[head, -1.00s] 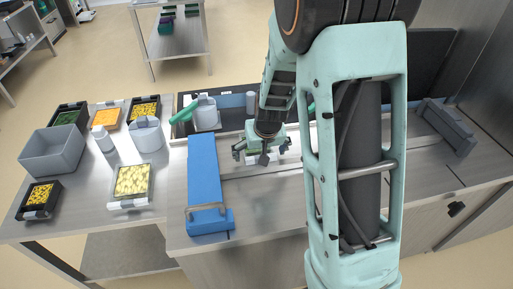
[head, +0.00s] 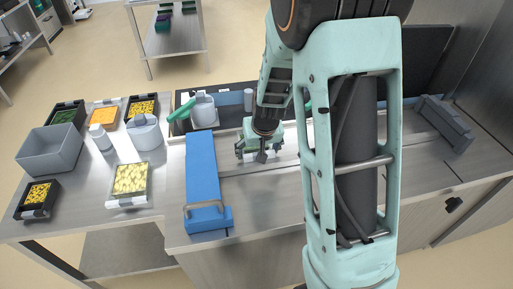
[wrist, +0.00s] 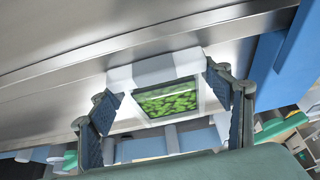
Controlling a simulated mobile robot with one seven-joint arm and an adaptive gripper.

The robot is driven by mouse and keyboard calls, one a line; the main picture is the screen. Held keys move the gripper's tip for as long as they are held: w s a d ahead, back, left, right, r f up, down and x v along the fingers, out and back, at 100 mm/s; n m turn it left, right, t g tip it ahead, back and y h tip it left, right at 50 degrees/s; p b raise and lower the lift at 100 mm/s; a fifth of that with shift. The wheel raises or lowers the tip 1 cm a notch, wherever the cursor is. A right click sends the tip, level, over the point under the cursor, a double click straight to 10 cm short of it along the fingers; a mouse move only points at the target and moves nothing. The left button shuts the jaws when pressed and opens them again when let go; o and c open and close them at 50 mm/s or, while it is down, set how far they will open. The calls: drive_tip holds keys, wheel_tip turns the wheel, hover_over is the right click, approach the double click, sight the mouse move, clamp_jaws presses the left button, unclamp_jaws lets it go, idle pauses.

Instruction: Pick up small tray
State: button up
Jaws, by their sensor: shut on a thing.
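The small tray (wrist: 168,100) is a white-rimmed tray with green contents, seen in the wrist view between the two fingers. A white block (wrist: 155,68) sits at its far edge. My gripper (wrist: 166,108) has a dark finger on each side of the tray and is shut on it. In the head view my gripper (head: 260,152) is low over the grey machine top, just right of the blue bar. There the tray is mostly hidden by the fingers, and I cannot tell whether it still touches the surface.
The blue bar (head: 203,170) stands close on the left. A side table at left holds a grey bin (head: 50,150), several food trays and a tray of pale yellow pieces (head: 130,179). A green-handled white container (head: 203,110) is behind. Machine top right of my gripper is partly hidden by my arm.

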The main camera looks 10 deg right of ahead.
drive_tip(key=shift+r+p, duration=0.35)
drive_tip(key=shift+r, duration=0.15)
wheel_tip(320, 180, up, 3)
drive_tip(key=p, duration=0.2)
drive_tip(key=shift+s+r+p, duration=0.1)
drive_tip(key=shift+p, duration=0.2)
drive_tip(key=s+a+r+p, duration=0.1)
drive_tip(key=s+r+p, duration=0.1)
drive_tip(key=s+r, duration=0.2)
drive_tip(key=s+a+r+p, duration=0.1)
drive_tip(key=s+r+p, duration=0.2)
drive_tip(key=s, duration=0.6)
drive_tip(key=shift+s+a+r, duration=0.2)
drive_tip(key=shift+a+r, duration=0.05)
drive_tip(key=shift+r, duration=0.6)
drive_tip(key=shift+w, duration=0.1)
